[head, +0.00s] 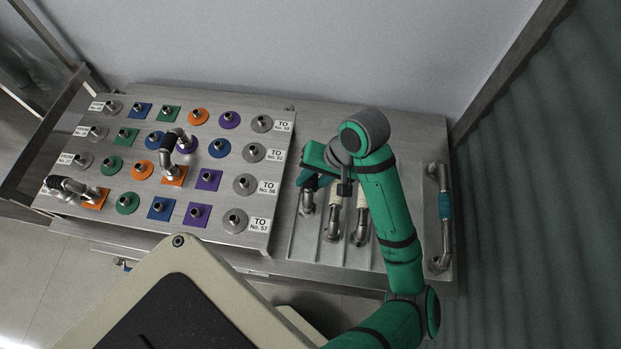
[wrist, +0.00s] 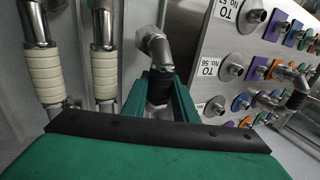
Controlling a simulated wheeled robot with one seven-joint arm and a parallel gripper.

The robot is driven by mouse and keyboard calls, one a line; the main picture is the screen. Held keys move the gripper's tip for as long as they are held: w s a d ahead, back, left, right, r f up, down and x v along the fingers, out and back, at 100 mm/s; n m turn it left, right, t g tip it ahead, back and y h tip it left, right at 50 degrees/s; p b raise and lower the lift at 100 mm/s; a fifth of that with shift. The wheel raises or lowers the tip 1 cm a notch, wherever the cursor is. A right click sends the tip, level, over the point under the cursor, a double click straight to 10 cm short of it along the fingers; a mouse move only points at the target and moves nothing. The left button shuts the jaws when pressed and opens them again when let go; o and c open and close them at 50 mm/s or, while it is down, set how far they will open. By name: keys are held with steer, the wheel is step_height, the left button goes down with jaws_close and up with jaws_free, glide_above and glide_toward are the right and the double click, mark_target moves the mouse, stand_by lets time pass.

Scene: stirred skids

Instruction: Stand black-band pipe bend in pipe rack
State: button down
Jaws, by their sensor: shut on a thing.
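My gripper (head: 309,184) is over the left part of the pipe rack (head: 302,243), a metal plate with raised ridges. In the wrist view its green fingers (wrist: 160,88) are shut on a pipe bend (wrist: 157,45) with a black band. The held bend also shows in the head view (head: 307,208), at the leftmost lane of the rack, its upper part hidden by the gripper. I cannot tell whether it touches the rack. Two more black-band bends are on the panel, one near the middle (head: 168,150) and one at the lower left (head: 72,189).
Two cream-band pipe bends (head: 333,224) (head: 361,228) stand in the rack beside the held bend. A teal-band pipe (head: 445,206) is at the far right. The panel (head: 140,218) left of the rack carries several coloured ports and labels. A wall runs behind.

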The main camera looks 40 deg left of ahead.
steer(key=shift+f, duration=1.75)
steer(key=shift+w+f, duration=0.1)
steer(key=shift+f, duration=0.2)
steer(key=c, duration=1.3)
jaws_free()
steer(key=shift+c, duration=0.2)
steer(key=v, duration=1)
steer(key=shift+r, duration=0.4)
steer(key=shift+d, duration=0.1)
